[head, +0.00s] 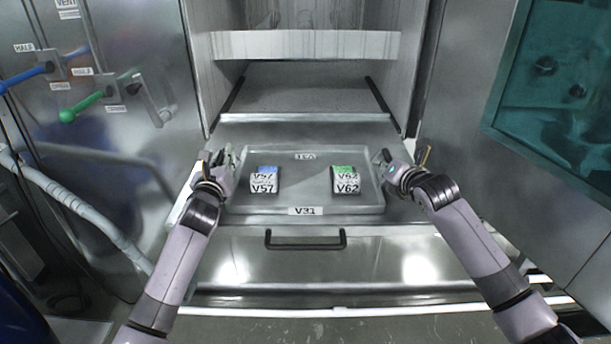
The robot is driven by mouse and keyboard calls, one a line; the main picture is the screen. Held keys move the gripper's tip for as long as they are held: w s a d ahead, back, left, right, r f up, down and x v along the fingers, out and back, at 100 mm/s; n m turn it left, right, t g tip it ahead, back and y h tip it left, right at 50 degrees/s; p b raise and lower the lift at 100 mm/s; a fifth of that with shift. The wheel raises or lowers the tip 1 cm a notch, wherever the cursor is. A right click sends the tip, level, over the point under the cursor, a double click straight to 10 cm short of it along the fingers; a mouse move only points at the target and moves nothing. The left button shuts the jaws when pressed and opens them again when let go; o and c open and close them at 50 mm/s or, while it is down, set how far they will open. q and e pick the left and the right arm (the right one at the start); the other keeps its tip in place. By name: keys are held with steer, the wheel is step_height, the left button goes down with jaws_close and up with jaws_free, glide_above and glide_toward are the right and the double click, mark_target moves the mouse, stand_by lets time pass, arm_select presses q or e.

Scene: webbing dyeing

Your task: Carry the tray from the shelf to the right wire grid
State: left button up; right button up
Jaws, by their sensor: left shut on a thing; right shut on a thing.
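The tray (305,180) is a grey metal tray with a raised rim and a V31 label on its front edge. Two small labelled blocks stand in it: V57 with a blue top (264,181) at the left and V62 with a green top (346,180) at the right. My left gripper (233,160) is shut on the tray's left rim. My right gripper (380,160) is shut on its right rim. The tray looks level, in front of a metal cabinet opening; I cannot tell whether it rests on the surface below. No wire grid is recognisable in this view.
The cabinet opening (300,88) lies behind the tray, with dark side rails and a pale crossbar above. A black handle (305,245) is on the drawer front below. Blue (22,77) and green (85,107) levers stick out at left. A teal window (570,95) is at right.

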arm_select(q)
jaws_close()
arm_select(e)
jaws_close()
steer(key=shift+r, duration=0.1)
